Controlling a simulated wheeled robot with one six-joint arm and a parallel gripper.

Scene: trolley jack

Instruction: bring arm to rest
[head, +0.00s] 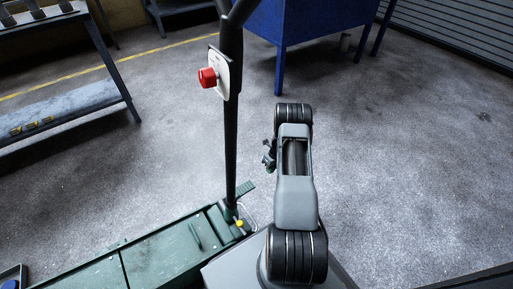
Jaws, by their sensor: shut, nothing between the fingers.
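My arm rises from the bottom middle of the head view, folded, with its grey link pointing away from me. My gripper (268,158) shows only as a small dark shape at the left side of the arm, partly hidden behind it. It is shut and empty, and it touches nothing that I can see. The green trolley jack (163,257) lies at the lower left. Its black handle (231,140) stands upright to the left of my gripper, with a gap between them. A red knob (207,77) on a white plate (225,72) sits on the handle.
A blue cabinet (310,22) on legs stands at the back. A dark rack (62,108) with shelves stands at the left. A slatted shutter (455,28) closes the back right. A small tray (14,276) shows at the lower left corner. The grey floor (410,170) at the right is clear.

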